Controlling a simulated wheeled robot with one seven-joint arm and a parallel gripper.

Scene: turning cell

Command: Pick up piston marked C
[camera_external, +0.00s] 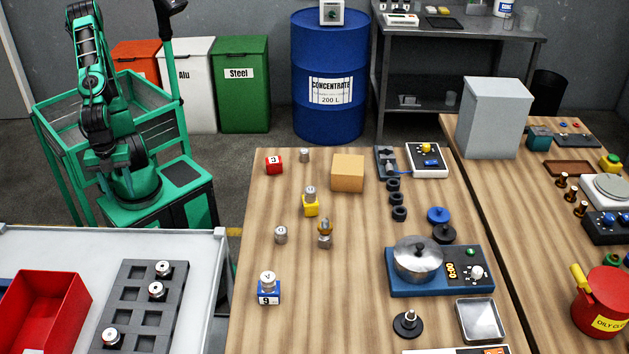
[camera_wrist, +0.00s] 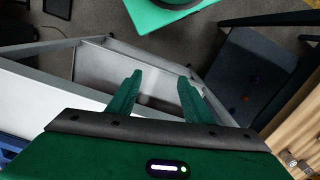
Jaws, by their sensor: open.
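Several small silver pistons stand on the wooden table. One piston (camera_external: 306,155) is beside a red block, one (camera_external: 310,193) is on a yellow block (camera_external: 310,208), and one (camera_external: 281,235) stands alone. More silver pieces (camera_external: 163,268) sit in a dark grey tray (camera_external: 140,315). The marks are too small to tell which is C. My gripper (camera_wrist: 160,88) is open and empty; in the external view it is beside my base, away from the table.
A red block (camera_external: 274,163) and a cardboard box (camera_external: 348,173) stand at the wooden table's far end. A red bin (camera_external: 45,308) sits beside the grey tray. Orange, white and green bins stand behind me.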

